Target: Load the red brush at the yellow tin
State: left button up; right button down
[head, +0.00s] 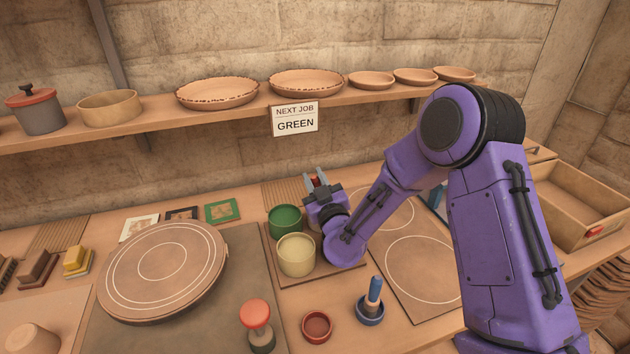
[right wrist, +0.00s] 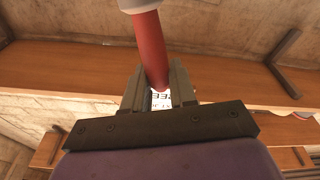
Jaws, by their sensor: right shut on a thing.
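My right gripper (head: 316,184) is shut on the red brush, just behind the tins. In the right wrist view the red brush (right wrist: 150,45) stands between the fingers (right wrist: 159,88), its pale end cut off by the top edge. In the head view only a bit of red shows between the fingers, so its tip is hidden. The yellow tin (head: 296,257), pale and open-topped, stands on a board in front of the gripper, apart from it. My left gripper is not in view.
A green tin (head: 285,221) stands behind the yellow one. An empty red cup (head: 317,325), a blue brush (head: 374,290) in its blue cup, and a red-knobbed tool (head: 257,318) stand in front. A round board (head: 163,268) lies left. A sign (head: 295,119) reads "NEXT JOB GREEN".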

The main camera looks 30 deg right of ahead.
jog(key=shift+s+f, duration=0.1)
jog(key=shift+f, duration=0.15)
jog(key=shift+r+p, duration=0.5)
jog(key=shift+r, duration=0.05)
notch_tip(320, 180, up, 6)
jog(key=p, duration=0.4)
jog(key=shift+r+p, duration=0.15)
jog(key=shift+p, duration=0.15)
